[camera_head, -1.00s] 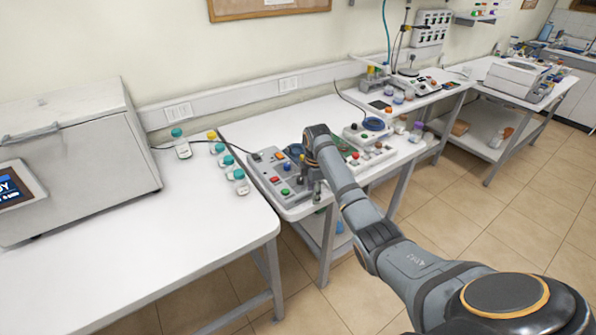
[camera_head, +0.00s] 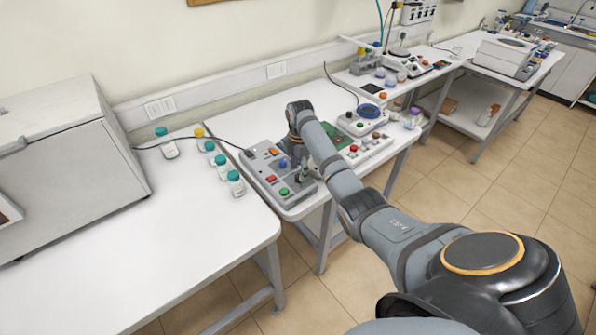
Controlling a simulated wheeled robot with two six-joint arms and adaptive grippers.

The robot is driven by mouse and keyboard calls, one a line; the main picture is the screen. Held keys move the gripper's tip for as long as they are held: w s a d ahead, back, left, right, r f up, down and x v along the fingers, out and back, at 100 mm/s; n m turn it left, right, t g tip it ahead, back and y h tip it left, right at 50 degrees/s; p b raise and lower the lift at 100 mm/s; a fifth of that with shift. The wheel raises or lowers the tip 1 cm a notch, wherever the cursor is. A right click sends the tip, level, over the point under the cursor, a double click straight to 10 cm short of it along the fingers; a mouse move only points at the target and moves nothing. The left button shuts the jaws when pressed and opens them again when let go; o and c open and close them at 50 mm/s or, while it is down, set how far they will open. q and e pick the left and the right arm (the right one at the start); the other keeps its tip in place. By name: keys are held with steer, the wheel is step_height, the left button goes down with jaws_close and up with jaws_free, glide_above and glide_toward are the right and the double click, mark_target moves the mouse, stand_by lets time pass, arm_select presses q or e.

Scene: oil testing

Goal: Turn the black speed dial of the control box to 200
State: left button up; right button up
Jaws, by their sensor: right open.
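The grey control box (camera_head: 272,173) sits at the front left of the middle table. My right arm comes in from the lower right and reaches over the right part of the box. My right gripper (camera_head: 303,170) points down there, small in the picture; it is open and close above or at the box top. The black speed dial cannot be made out; the gripper and wrist cover that part of the box. No number setting can be read. My left gripper is not in view.
Several teal-capped bottles (camera_head: 222,166) stand on the left table near the box. A green board (camera_head: 338,137) and another device with coloured buttons (camera_head: 366,149) lie just right of my wrist. A large grey machine (camera_head: 65,165) fills the left. The front of the left table is clear.

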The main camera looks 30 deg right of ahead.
step_height(320, 180, down, 3)
steer(key=shift+r, duration=0.1)
steer(key=shift+c, duration=1.2)
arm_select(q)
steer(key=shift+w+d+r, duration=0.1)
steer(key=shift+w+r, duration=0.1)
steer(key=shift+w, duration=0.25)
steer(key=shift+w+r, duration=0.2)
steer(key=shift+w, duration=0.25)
arm_select(e)
jaws_close()
